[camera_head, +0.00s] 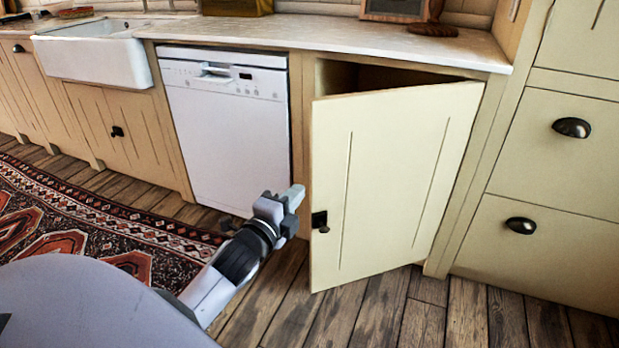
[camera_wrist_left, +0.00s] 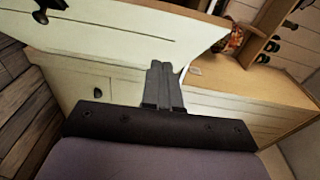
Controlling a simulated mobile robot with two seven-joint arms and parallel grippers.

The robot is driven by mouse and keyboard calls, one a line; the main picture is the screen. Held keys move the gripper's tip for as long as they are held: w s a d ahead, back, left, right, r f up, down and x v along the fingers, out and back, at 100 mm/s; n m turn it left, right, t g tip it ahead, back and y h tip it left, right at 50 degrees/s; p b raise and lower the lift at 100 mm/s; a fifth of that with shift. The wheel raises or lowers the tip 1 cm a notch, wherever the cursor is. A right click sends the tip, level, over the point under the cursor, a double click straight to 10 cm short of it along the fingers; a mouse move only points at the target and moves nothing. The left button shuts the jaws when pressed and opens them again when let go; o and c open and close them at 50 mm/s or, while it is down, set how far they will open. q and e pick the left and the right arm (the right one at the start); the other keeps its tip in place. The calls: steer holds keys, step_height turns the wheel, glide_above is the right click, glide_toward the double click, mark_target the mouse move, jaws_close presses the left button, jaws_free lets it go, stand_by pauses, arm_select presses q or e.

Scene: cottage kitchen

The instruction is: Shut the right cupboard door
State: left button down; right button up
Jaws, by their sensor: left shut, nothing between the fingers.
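The right cupboard door (camera_head: 385,180) is cream and stands partly open in the head view, hinged on its right side. Its free left edge swings out from the cabinet, and a dark gap shows above it. A small dark knob (camera_head: 320,222) sits near that free edge. My left gripper (camera_head: 297,194) is shut and empty, just left of the free edge at about knob height; I cannot tell whether it touches the door. In the left wrist view its closed fingers (camera_wrist_left: 165,84) point toward a cream panel with a groove and dark knob. My right gripper is not in view.
A white dishwasher (camera_head: 227,130) stands left of the open cupboard. Drawers with dark cup handles (camera_head: 571,127) are at the right. The counter (camera_head: 350,35) overhangs above. A patterned rug (camera_head: 80,225) lies at left; the wooden floor (camera_head: 380,318) before the door is clear.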

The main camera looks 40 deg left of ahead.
arm_select(q)
steer(key=b, duration=0.2)
glide_toward(316, 152)
steer(key=w+d, duration=0.2)
steer(key=w, duration=0.2)
steer(key=shift+w+a+f+b, duration=0.15)
steer(key=shift+w+a+b, duration=0.5)
steer(key=shift+a, duration=0.45)
steer(key=shift+w+a, duration=0.3)
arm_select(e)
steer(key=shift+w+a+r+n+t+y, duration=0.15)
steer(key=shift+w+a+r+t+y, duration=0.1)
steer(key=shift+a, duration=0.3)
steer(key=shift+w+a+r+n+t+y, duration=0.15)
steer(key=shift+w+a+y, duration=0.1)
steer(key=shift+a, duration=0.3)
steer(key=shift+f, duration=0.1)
